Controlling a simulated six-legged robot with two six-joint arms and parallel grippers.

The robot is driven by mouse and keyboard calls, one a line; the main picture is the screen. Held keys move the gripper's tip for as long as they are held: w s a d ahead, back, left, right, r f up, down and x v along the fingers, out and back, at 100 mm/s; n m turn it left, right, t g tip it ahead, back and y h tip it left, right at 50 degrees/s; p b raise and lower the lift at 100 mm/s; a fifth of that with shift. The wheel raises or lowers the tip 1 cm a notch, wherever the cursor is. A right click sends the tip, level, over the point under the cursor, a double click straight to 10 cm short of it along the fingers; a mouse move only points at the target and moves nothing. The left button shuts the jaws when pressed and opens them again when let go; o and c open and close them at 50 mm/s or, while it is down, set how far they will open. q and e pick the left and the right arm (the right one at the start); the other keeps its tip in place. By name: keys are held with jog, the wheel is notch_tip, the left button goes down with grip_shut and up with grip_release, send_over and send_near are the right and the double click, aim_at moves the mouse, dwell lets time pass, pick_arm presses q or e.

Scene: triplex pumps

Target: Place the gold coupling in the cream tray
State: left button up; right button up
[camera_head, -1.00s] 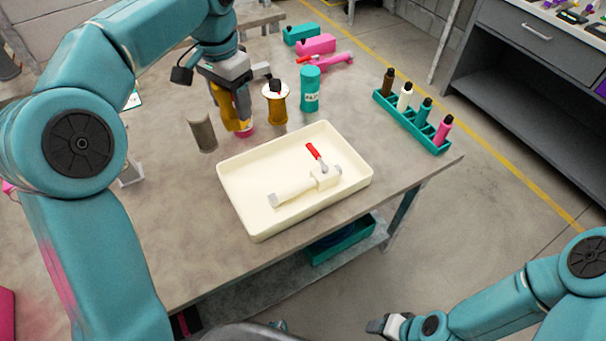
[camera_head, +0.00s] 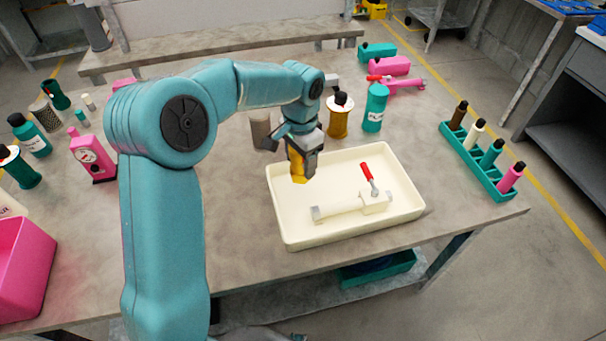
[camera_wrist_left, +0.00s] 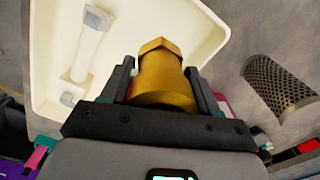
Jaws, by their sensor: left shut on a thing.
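The gold coupling (camera_wrist_left: 162,80) is a short brass-coloured cylinder with a hex end. My left gripper (camera_head: 300,165) is shut on it, and the coupling's gold end (camera_head: 299,172) shows below the jaws in the head view. The wrist view shows the fingers of the left gripper (camera_wrist_left: 160,85) on both sides of it. The cream tray (camera_head: 346,240) is a shallow rectangular tray on the table, and the coupling is held over its back left part. The tray's wall also shows in the left wrist view (camera_wrist_left: 205,25). My right gripper is not in view.
A cream valve with a red handle (camera_head: 372,203) lies in the tray. A grey perforated cylinder (camera_head: 261,131) stands just behind it. A gold bottle (camera_head: 338,118) and a teal bottle (camera_head: 375,108) stand behind the tray. A teal rack (camera_head: 466,160) of small bottles is at right.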

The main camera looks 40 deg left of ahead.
aim_at(301, 174)
pick_arm(q)
notch_tip(301, 174, down, 5)
jog(key=shift+w, duration=0.1)
jog(key=shift+d, duration=0.1)
jog(key=shift+f, duration=0.15)
jog(key=o, duration=1.3)
